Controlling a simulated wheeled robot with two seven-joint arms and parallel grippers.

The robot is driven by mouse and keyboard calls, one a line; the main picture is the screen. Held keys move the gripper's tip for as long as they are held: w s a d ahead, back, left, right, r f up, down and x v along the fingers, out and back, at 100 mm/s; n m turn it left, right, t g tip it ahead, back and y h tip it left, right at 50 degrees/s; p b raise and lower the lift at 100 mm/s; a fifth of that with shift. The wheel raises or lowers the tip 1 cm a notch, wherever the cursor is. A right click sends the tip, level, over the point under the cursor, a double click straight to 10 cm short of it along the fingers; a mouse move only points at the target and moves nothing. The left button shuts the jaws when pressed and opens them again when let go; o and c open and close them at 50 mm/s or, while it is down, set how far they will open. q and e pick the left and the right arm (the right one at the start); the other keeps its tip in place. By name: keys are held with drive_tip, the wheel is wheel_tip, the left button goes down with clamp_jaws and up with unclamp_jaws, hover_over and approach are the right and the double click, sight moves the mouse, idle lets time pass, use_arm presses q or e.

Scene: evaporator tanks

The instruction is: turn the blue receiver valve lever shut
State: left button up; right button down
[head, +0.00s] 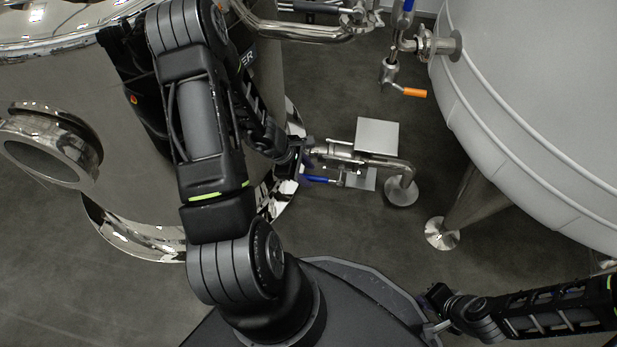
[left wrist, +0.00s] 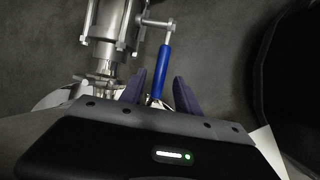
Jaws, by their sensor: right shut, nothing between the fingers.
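The blue valve lever (head: 319,180) sticks out from the metal valve and pipe (head: 345,158) low between the tanks. In the left wrist view the blue lever (left wrist: 162,70) runs lengthwise from the valve stem towards the gripper, its near end between the fingers. My left gripper (head: 302,168) is at the lever's left end in the head view, partly hidden by my arm. In the left wrist view its two dark fingers (left wrist: 160,92) stand apart, with gaps visible on both sides of the lever. My right gripper (head: 433,327) is low at the right, shut and empty, far from the lever.
A shiny steel tank (head: 80,95) stands left, a large pale tank (head: 550,110) right. An orange lever (head: 414,92) and another blue handle (head: 405,14) sit on the upper pipework. A tank leg with round foot (head: 442,233) stands right; floor between is open.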

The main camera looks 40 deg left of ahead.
use_arm(q)
drive_tip(key=shift+x, duration=0.85)
clamp_jaws()
idle(0.8)
